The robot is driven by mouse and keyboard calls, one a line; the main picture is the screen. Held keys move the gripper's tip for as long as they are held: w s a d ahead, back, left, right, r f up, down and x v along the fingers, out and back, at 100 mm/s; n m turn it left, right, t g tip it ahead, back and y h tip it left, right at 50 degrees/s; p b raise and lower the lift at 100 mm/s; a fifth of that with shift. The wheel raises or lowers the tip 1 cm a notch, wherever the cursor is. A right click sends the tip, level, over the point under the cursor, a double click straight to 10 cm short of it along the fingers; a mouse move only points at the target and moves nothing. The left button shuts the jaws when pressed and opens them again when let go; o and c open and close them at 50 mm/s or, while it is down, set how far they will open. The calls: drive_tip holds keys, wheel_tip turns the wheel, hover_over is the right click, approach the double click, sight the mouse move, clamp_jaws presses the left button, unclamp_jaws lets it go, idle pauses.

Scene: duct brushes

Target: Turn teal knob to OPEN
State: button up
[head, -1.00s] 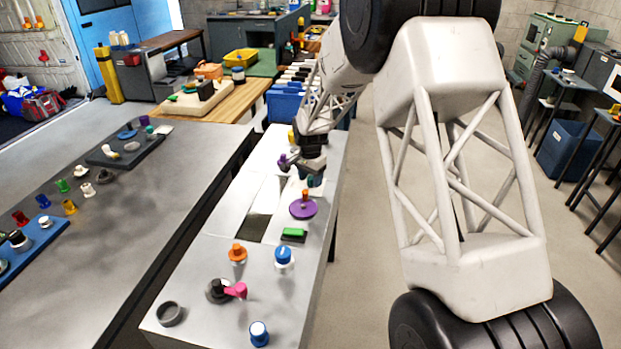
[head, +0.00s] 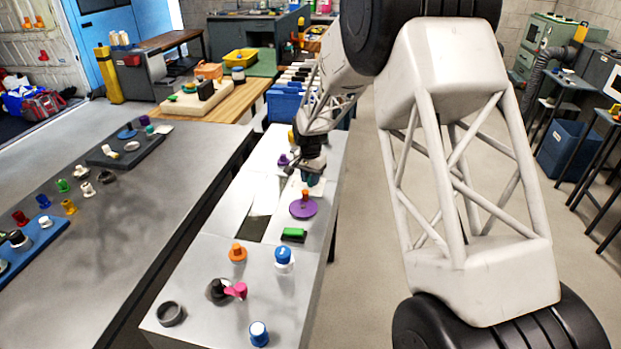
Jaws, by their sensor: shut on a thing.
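The teal knob (head: 313,181) shows as a small patch of teal just under my gripper, towards the far end of the long grey panel bench (head: 205,262). My gripper (head: 309,176) points down over it and is shut on it. The jaws and arm hide most of the knob. I cannot read its angle or any OPEN mark at this distance.
A purple disc knob (head: 303,208) stands just in front of my gripper, and a small purple knob (head: 283,160) to its left. A green block (head: 293,235), orange knob (head: 237,253), blue knobs and a pink-handled knob (head: 235,291) are nearer. The left table (head: 120,225) holds several more knobs.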

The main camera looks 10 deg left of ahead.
drive_tip(key=n, duration=1.1)
drive_tip(key=shift+n, duration=0.3)
drive_tip(key=n, duration=0.4)
idle(0.4)
drive_tip(key=o, duration=0.9)
drive_tip(key=shift+o, duration=0.2)
drive_tip(key=shift+s+r, duration=0.1)
drive_tip(key=shift+r, duration=3.8)
